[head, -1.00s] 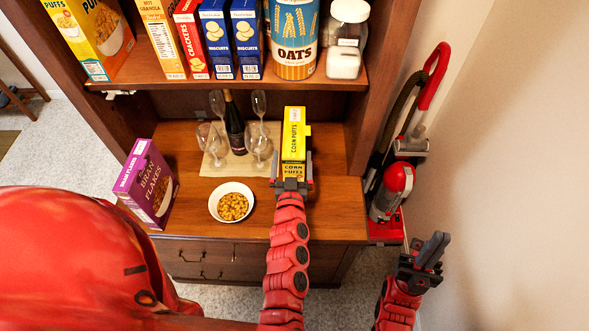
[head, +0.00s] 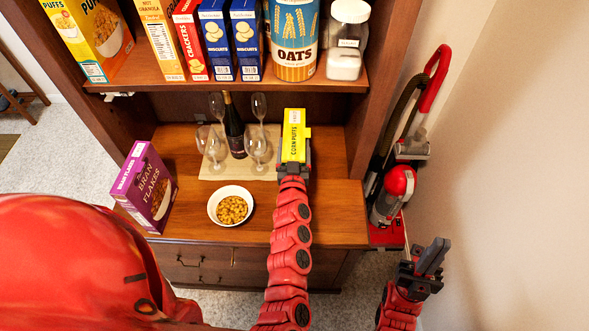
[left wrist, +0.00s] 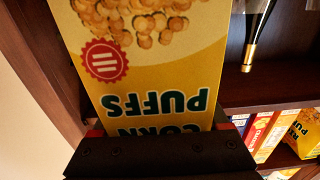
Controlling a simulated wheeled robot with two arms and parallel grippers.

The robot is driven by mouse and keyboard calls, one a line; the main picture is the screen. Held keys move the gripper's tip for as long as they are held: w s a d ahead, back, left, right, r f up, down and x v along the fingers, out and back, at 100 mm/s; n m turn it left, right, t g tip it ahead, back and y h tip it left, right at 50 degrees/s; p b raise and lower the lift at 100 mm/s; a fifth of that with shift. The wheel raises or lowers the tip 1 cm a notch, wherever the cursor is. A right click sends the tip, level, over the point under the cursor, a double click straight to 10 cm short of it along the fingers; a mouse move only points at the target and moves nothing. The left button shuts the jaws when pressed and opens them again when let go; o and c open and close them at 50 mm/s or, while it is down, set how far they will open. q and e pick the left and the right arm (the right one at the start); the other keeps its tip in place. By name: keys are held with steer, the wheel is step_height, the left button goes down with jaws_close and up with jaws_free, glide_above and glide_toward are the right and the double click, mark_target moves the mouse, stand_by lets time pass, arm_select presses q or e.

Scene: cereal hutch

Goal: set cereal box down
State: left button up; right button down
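A white bowl of cereal (head: 231,206), a purple Bran Flakes box (head: 147,187), a wine bottle (head: 234,128) and several glasses stand on the counter (head: 335,215). An upper shelf (head: 200,84) with boxes overhangs the back. A red vacuum (head: 398,185) stands right of the hutch.

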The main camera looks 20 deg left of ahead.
arm_select(q)
jaws_close()
stand_by(0.3)
